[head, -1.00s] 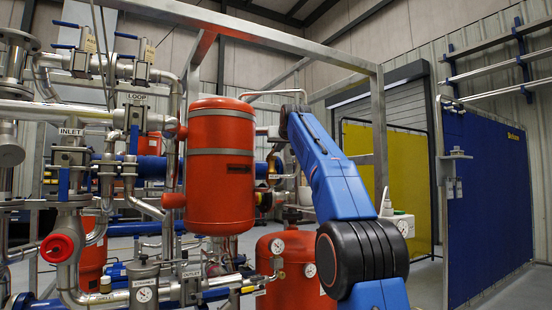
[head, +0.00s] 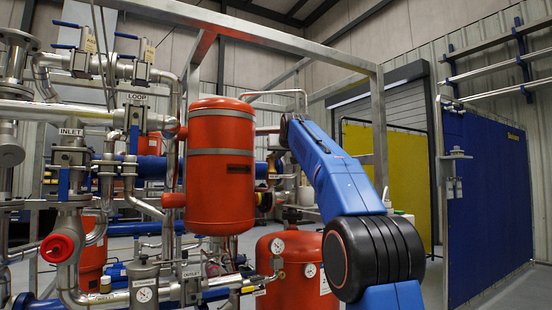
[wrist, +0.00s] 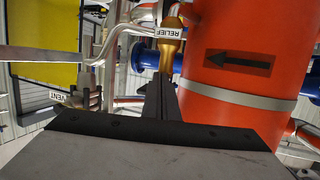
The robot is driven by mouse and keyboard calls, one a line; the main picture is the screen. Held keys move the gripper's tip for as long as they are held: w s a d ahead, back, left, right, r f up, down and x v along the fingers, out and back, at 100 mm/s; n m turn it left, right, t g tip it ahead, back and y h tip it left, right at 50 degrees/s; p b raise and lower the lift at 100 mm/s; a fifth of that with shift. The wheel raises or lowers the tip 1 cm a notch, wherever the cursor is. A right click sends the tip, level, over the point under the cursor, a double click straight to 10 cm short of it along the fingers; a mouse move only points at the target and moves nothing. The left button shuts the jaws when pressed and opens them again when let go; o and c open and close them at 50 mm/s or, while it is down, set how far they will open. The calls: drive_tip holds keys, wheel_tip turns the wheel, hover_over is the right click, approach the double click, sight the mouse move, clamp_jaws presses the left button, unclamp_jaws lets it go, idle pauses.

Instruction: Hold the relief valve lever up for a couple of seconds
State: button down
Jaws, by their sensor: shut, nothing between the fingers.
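The relief valve (wrist: 171,28) is a brass body with a white RELIEF tag, at the top middle of the wrist view beside the red tank. My gripper (wrist: 160,84) is shut and empty, its dark fingertips just below the brass body in the picture. I cannot tell whether they touch it. The lever cannot be made out clearly; the fingers may cover it. In the head view the valve area lies right of the hanging red tank (head: 221,170), and my gripper is too small and covered there to tell.
In the wrist view the red tank (wrist: 235,25), with a black arrow, stands close on the right. A pipe with a VENT tag (wrist: 58,97) is at left. In the head view a lower red tank (head: 288,285) and a metal frame post (head: 381,140) stand near my arm.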

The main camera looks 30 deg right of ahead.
drive_tip(key=shift+s+f, duration=0.1)
drive_tip(key=shift+f, duration=1.4)
drive_tip(key=shift+s, duration=0.15)
drive_tip(key=s, duration=0.8)
drive_tip(key=shift+s+d, duration=0.15)
drive_tip(key=shift+s, duration=0.2)
drive_tip(key=s+a+f+n+g+y, duration=0.15)
drive_tip(key=s+a+f, duration=0.45)
drive_tip(key=s+f, duration=0.6)
drive_tip(key=s+a+f+g+y, duration=0.1)
drive_tip(key=s+a+f+g, duration=0.2)
drive_tip(key=s+a+f, duration=0.8)
drive_tip(key=s+a+f+n+g+y, duration=0.1)
drive_tip(key=s+a+f+g, duration=0.15)
drive_tip(key=s+f, duration=1)
drive_tip(key=s+a+f+g, duration=0.1)
drive_tip(key=s+f, duration=0.5)
drive_tip(key=f, duration=0.4)
drive_tip(key=s+a+f+g, duration=0.1)
drive_tip(key=s+f, duration=0.5)
drive_tip(key=f, duration=0.5)
drive_tip(key=shift+a+f+g, duration=0.3)
drive_tip(key=shift+a+g, duration=0.05)
drive_tip(key=shift+g, duration=0.05)
